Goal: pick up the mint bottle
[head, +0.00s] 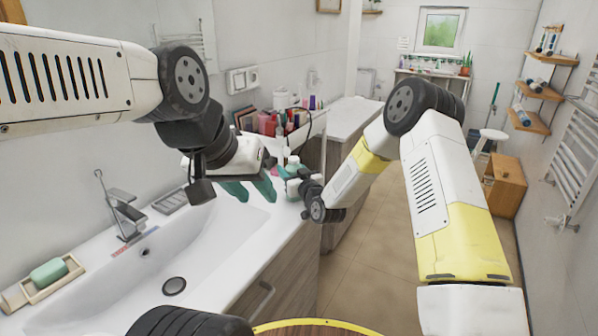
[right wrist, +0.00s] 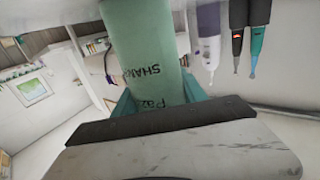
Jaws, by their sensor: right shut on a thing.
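The mint bottle (right wrist: 145,50) fills the upper middle of the right wrist view, with dark lettering on its side. My right gripper (right wrist: 155,98) is shut on it, with teal fingers on both sides of the bottle. I cannot tell whether the bottle touches the counter. My left gripper (head: 249,189) is open and empty above the basin's far edge, left of the right gripper.
The white sink (head: 215,235) with its tap (head: 125,215) lies below the left arm. A soap dish (head: 42,284) is at the left. A rack of cosmetics (head: 270,122) stands behind the grippers. A wooden cabinet (head: 505,186) stands at the right; the tiled floor between is clear.

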